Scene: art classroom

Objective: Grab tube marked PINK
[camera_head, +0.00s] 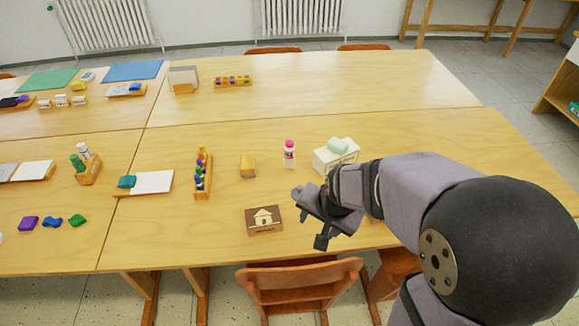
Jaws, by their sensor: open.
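A small white tube with a pink cap (289,155) stands upright on the light wooden table (350,100), right of the middle of the picture. It has a pink mark on its front, but I cannot read any lettering. My gripper (308,217) is open and empty. It is above the near part of the table, in front of the tube and slightly right of it in the picture, clearly apart from it. The tube is not covered by my arm.
A white box with a pale green block (338,148) stands right of the tube. A yellowish block (247,167) and a wooden rack of colored bottles (202,172) stand left. A brown house plaque (264,220) lies near my gripper. The table behind the tube is clear.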

